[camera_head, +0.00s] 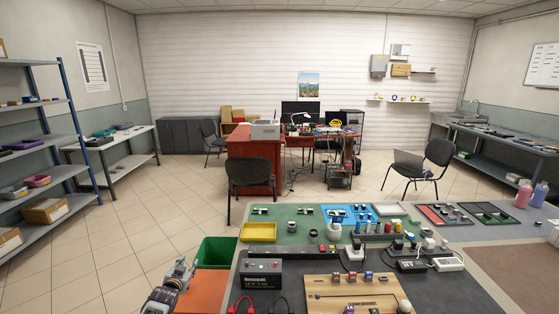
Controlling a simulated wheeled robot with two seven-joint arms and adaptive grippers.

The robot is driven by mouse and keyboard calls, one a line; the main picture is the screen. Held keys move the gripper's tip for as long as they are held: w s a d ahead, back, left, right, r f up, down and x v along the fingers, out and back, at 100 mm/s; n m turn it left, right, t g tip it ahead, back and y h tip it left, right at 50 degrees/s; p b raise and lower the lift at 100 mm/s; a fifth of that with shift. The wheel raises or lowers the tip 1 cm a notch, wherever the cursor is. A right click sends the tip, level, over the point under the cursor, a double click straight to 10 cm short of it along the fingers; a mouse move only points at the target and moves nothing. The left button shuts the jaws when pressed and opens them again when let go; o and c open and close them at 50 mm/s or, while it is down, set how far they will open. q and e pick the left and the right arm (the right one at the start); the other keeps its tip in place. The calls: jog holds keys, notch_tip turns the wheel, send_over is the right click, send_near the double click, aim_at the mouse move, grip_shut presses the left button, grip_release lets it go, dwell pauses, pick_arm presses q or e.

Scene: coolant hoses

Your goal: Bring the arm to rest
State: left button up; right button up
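My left arm comes in at the bottom left, and its gripper (179,269) is at the left side of the workbench (226,303), beside a green bin (214,252) and above an orange-red surface (204,290). The gripper is small and seen from behind, so I cannot tell whether its fingers are open or shut. I see nothing clearly held in it. My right gripper does not show clearly anywhere in this view. No coolant hose can be made out with certainty.
The bench holds a yellow tray (258,232), a black battery box (261,274) with red and black leads, a wooden board (357,294), and several small parts and bottles. Shelves (40,147) stand at the left. Tiled floor (120,245) is clear left of my arm.

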pick_arm(q)
jog(key=s+d+f+g, duration=0.2)
jog(key=s+f+g, duration=0.1)
jog(key=s+f, duration=1.25)
jog(key=s+d+f+g, duration=0.2)
jog(key=s+f+g, duration=0.2)
jog(key=s+f, duration=1.2)
jog(key=s+d+f+g, duration=0.2)
jog(key=s+f, duration=0.4)
jog(key=s, duration=0.6)
jog(key=s+d+f+g, duration=0.2)
jog(key=s+f, duration=0.4)
jog(key=s, duration=0.7)
jog(key=s+d+f+g, duration=0.2)
jog(key=s+f, duration=0.4)
jog(key=s, duration=0.7)
jog(key=shift+s+h, duration=0.15)
jog(key=shift+h, duration=0.25)
